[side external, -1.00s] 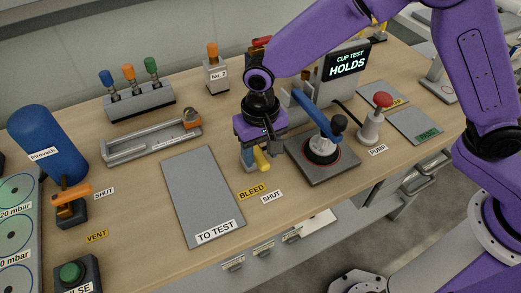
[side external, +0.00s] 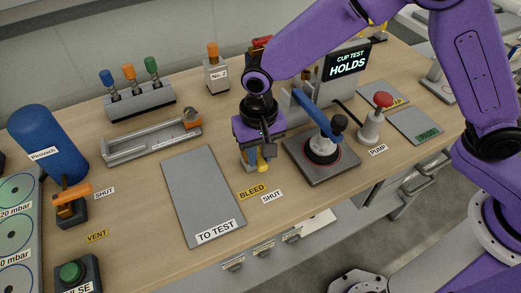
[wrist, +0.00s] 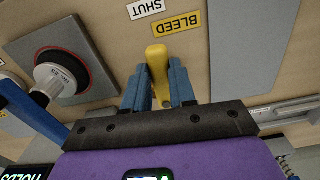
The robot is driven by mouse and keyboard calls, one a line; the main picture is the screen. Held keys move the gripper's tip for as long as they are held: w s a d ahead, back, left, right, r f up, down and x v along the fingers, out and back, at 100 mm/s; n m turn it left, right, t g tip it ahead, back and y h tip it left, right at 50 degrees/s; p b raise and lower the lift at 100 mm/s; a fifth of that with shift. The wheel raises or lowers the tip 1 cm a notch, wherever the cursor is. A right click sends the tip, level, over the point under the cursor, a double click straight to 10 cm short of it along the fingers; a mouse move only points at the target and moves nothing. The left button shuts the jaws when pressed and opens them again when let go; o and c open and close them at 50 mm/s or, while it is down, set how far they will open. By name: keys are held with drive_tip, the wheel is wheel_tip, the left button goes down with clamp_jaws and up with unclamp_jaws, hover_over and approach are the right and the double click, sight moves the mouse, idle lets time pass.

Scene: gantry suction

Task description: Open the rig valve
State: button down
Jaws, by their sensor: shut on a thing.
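The yellow valve handle (side external: 262,161) stands by the BLEED (side external: 252,192) and SHUT (side external: 272,197) labels at the bench's front middle. My gripper (side external: 256,160) points down over it. In the wrist view, the blue fingers (wrist: 158,82) lie on both sides of the yellow handle (wrist: 158,62) and are shut on it. The handle's free end points toward the labels, near the gap between BLEED (wrist: 177,20) and SHUT (wrist: 147,8). The valve body is mostly hidden by my gripper.
The cup-test stand (side external: 318,165) with its blue arm is close on the right, and a display (side external: 346,63) reads "CUP TEST HOLDS". The grey TO TEST mat (side external: 200,190) lies empty on the left. An orange-handled valve (side external: 70,197) stands farther left by VENT and SHUT labels.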

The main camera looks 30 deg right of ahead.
drive_tip(key=m, duration=0.1)
drive_tip(key=a+m, duration=0.1)
drive_tip(key=m, duration=0.2)
drive_tip(key=shift+w+a, duration=0.25)
drive_tip(key=shift+a, duration=0.05)
drive_tip(key=m, duration=0.1)
drive_tip(key=a+m, duration=0.1)
drive_tip(key=m, duration=0.1)
drive_tip(key=w+m, duration=0.1)
drive_tip(key=shift+a+m, duration=0.25)
drive_tip(key=shift+m, duration=0.05)
drive_tip(key=m, duration=0.1)
drive_tip(key=w+m, duration=0.1)
drive_tip(key=m, duration=0.1)
drive_tip(key=w+a+m, duration=0.1)
drive_tip(key=m, duration=0.1)
drive_tip(key=shift+w+m, duration=0.35)
drive_tip(key=shift+m, duration=0.5)
drive_tip(key=shift+w+m, duration=0.3)
drive_tip(key=shift+m, duration=0.55)
drive_tip(key=shift+r, duration=0.1)
drive_tip(key=c, duration=0.9)
unclamp_jaws()
drive_tip(key=shift+a, duration=0.1)
wheel_tip(320, 180, up, 17)
drive_tip(key=shift+r, duration=0.2)
